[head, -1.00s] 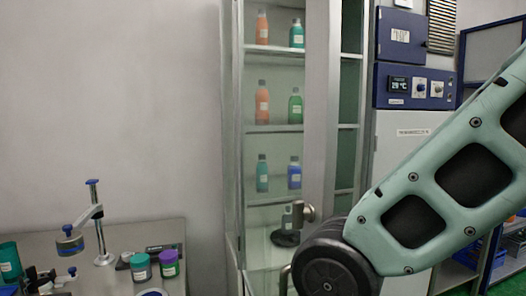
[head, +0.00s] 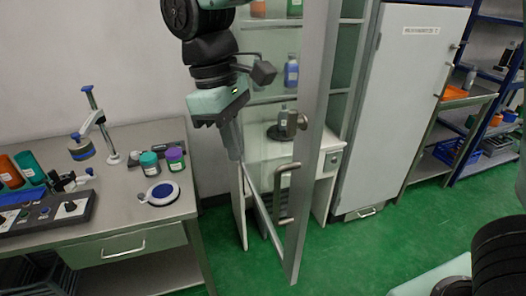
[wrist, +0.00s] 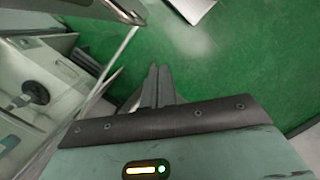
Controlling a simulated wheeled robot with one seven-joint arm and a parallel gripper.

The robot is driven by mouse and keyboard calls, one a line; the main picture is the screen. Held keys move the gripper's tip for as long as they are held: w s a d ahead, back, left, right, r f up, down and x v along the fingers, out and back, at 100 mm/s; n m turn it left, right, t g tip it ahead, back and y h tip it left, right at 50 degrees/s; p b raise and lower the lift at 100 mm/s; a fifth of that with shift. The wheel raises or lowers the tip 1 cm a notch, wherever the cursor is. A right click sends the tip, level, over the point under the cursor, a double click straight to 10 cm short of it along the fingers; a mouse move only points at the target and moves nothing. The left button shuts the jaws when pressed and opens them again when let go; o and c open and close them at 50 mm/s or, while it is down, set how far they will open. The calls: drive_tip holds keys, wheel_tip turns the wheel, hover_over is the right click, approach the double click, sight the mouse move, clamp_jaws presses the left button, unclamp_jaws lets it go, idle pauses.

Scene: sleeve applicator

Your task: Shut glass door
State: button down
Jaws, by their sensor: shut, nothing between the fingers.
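The glass door (head: 312,150) of the tall cabinet stands open, swung out toward me. The bottom rail slants back to the cabinet's left side. My gripper (head: 238,156) points down at the left of the upright and handle, apart from both. Its fingers are together and empty, also in the wrist view (wrist: 158,84). Whether the gripper touches the glass cannot be told. In the wrist view a metal edge (wrist: 104,10) crosses at top left.
A steel workbench (head: 130,215) with jars and a stand is at the left. Cabinet shelves hold bottles (head: 291,72) and a dark round device (head: 280,131). A tall grey cabinet (head: 415,100) and blue racks are at the right. Green floor is clear in front.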

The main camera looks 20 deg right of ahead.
drive_tip(key=d+f+p, duration=0.4)
drive_tip(key=d+f, duration=0.1)
drive_tip(key=f, duration=0.2)
drive_tip(key=shift+s+h, duration=0.35)
drive_tip(key=shift+h, duration=0.05)
idle(0.3)
